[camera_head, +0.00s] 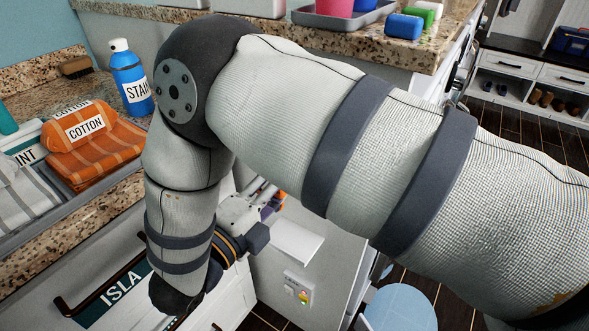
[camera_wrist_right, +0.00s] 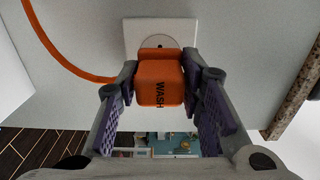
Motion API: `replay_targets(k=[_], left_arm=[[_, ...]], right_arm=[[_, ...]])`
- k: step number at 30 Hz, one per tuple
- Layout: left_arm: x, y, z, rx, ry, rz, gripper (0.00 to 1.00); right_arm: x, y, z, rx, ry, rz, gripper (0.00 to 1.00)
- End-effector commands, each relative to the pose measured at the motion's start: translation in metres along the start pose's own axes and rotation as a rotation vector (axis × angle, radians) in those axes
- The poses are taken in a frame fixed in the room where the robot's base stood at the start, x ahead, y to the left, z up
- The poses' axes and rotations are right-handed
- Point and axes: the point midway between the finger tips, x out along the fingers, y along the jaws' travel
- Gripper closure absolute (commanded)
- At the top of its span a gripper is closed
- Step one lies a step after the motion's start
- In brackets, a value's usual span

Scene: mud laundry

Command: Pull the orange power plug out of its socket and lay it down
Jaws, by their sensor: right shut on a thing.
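The orange power plug (camera_wrist_right: 160,84), marked WASH, is between the two fingers of my right gripper (camera_wrist_right: 162,78) in the right wrist view, and the gripper is shut on it. The plug is in front of the lower part of the white socket plate (camera_wrist_right: 133,36). I cannot tell whether its pins are in the socket. An orange cord (camera_wrist_right: 62,62) runs from the plug's area to the upper left. In the head view my right arm hides most of the plug and gripper. My left gripper is not in view.
Another counter (camera_head: 455,22) at the back holds a tray and coloured blocks. A light blue round seat (camera_head: 400,308) stands low at right.

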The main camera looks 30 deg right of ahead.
Motion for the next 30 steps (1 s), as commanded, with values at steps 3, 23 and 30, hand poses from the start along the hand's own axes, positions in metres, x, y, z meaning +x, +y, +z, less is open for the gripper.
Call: replay_targets(k=[3,23,30], left_arm=[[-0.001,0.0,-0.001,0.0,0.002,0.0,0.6],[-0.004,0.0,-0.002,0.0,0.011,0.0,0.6],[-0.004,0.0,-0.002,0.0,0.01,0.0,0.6]], right_arm=[[-0.005,0.0,0.0,0.0,0.0,-0.001,1.0],[-0.027,0.0,0.0,-0.001,0.001,-0.001,1.0],[-0.025,-0.004,0.004,0.007,-0.026,-0.001,1.0]])
